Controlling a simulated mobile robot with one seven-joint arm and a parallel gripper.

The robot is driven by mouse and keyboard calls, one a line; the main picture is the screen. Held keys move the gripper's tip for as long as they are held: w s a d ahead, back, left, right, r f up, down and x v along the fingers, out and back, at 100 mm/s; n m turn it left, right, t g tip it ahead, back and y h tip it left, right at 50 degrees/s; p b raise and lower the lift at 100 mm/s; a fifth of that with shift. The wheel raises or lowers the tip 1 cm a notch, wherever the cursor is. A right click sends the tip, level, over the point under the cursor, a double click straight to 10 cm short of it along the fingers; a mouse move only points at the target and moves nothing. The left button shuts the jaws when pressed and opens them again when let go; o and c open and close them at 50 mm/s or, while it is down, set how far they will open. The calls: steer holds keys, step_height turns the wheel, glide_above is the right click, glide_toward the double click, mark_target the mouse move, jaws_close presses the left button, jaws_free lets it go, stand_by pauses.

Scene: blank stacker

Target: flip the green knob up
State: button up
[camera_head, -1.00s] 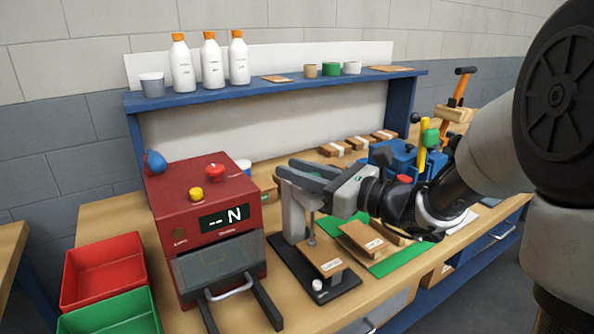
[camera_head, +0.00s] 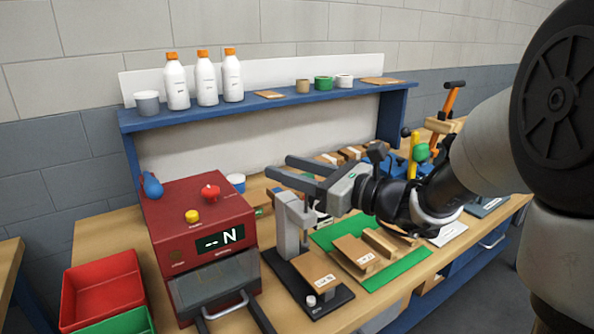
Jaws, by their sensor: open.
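The green knob (camera_head: 422,151) is a small round green ball on the blue device (camera_head: 402,165) at the right of the bench, beside an upright yellow bar (camera_head: 413,148). My arm stands just in front of it and hides much of the device. My gripper (camera_head: 279,166) is open and empty. It points left, its two grey fingers apart above a grey press stand (camera_head: 290,225), well to the left of the green knob.
A red machine (camera_head: 205,225) with a display stands left of my gripper. A blue shelf (camera_head: 270,106) with bottles and rolls runs behind. A green mat (camera_head: 385,277) with wooden blocks lies below my wrist. An orange-handled tool (camera_head: 453,100) stands behind the blue device.

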steer(key=p+v, duration=0.1)
steer(key=v, duration=1.6)
steer(key=shift+s+d, duration=0.15)
steer(key=shift+d, duration=0.05)
